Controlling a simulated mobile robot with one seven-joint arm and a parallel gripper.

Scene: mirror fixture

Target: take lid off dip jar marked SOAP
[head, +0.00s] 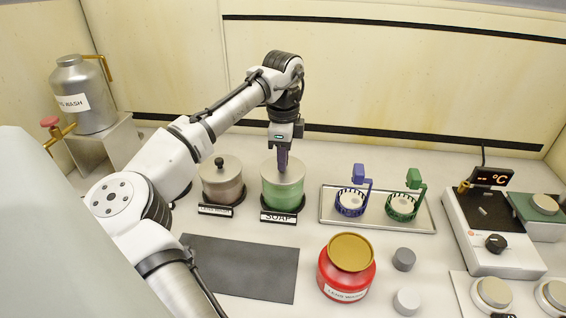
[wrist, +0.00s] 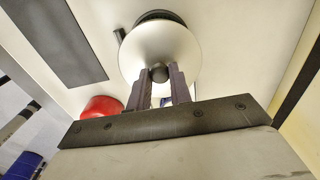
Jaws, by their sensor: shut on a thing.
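The dip jar marked SOAP (head: 282,192) holds green liquid and stands on a dark base with its label in front. Its pale round lid (wrist: 160,45) is on top of the jar, as far as I can see; in the wrist view it hides nearly all of the jar. My gripper (head: 282,163) points straight down over the middle of the lid. Its fingers (wrist: 159,80) are shut on the lid's dark round knob (wrist: 159,72).
Left of it stands another lidded jar (head: 222,182) with a black knob. To the right, a metal tray (head: 378,224) bears a blue and a green basket. In front lie a dark mat (head: 240,270) and a red jar (head: 347,268) with a gold lid. The mat is bare.

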